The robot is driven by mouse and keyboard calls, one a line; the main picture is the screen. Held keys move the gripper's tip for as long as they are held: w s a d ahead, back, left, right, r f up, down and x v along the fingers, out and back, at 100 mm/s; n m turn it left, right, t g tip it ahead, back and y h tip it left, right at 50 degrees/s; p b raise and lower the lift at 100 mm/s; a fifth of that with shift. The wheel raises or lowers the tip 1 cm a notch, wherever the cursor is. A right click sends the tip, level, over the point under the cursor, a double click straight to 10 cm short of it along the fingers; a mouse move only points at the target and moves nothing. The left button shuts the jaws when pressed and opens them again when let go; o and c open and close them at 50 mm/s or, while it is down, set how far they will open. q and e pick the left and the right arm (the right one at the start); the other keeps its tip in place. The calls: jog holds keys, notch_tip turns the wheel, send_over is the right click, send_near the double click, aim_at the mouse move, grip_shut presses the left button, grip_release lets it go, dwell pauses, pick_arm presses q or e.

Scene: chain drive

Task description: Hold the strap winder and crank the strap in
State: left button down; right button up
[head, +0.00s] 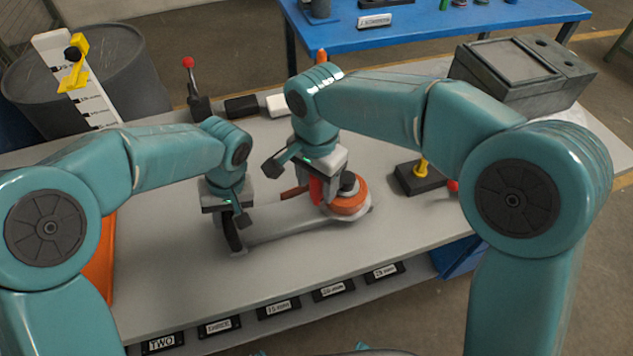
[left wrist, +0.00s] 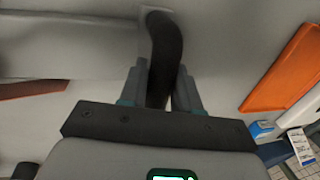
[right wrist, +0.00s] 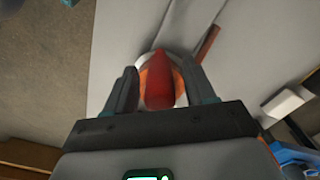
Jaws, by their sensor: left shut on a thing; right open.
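The strap winder has a flat grey body (head: 285,222) lying on the bench, with an orange drum (head: 349,206) at its right end and a black grip (head: 231,235) at its left end. My left gripper (head: 237,212) is shut on the black grip, which also shows between its fingers in the left wrist view (left wrist: 163,50). My right gripper (head: 318,178) is open over the drum. The red crank knob (right wrist: 160,80) stands between its fingers, with gaps on both sides. A reddish-brown strip (right wrist: 207,43), perhaps the strap, extends from beside the drum.
A black block with a yellow post (head: 420,172) stands right of the winder. A red-knobbed lever (head: 190,85) and small black and white blocks (head: 278,105) stand behind. An orange panel (left wrist: 290,65) lies left. Labelled bins (head: 278,308) line the front edge.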

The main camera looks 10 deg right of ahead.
jog(key=shift+f, duration=0.4)
grip_shut()
jog(key=shift+w+a+m, duration=0.35)
jog(key=shift+w+m, duration=0.25)
jog(key=shift+m, duration=0.2)
jog(key=shift+w+a, duration=0.2)
jog(key=shift+w, duration=0.3)
grip_release()
notch_tip(320, 180, up, 12)
jog(key=shift+r, duration=0.1)
